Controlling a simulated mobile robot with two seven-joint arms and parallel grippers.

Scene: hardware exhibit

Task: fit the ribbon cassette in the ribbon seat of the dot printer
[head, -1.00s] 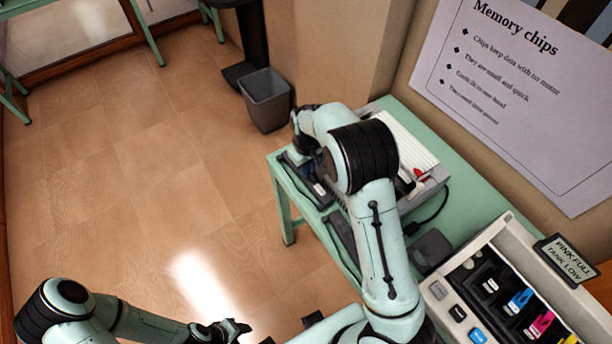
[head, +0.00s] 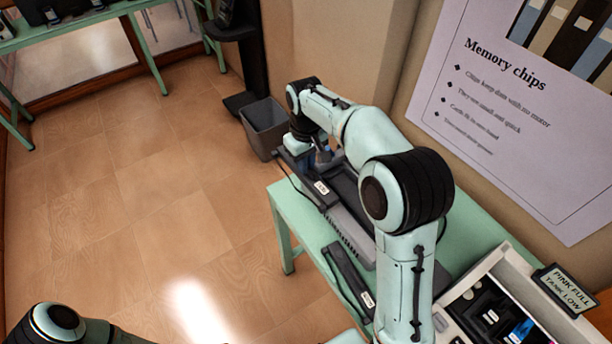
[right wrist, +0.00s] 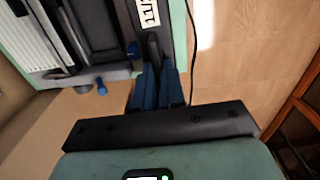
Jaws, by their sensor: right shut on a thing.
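The dot printer (head: 345,226) is a grey machine on the green table, partly hidden behind my right arm. The ribbon cassette (head: 325,194) is a long dark bar with a white label, at the printer's left front side. It also shows in the right wrist view (right wrist: 173,30), beside the printer's dark inside (right wrist: 95,25). My right gripper (head: 322,155) has blue fingers, shut on the cassette's upright dark tab in the right wrist view (right wrist: 155,75). The ribbon seat is not clear, and I cannot tell whether the cassette touches it. My left gripper is out of view.
Another dark bar with a white label (head: 348,277) lies along the table's front edge (head: 306,240). An ink tank unit (head: 505,310) stands at lower right. A grey bin (head: 264,128) stands on the floor beyond the table. A wall poster (head: 500,110) is behind. Floor at left is clear.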

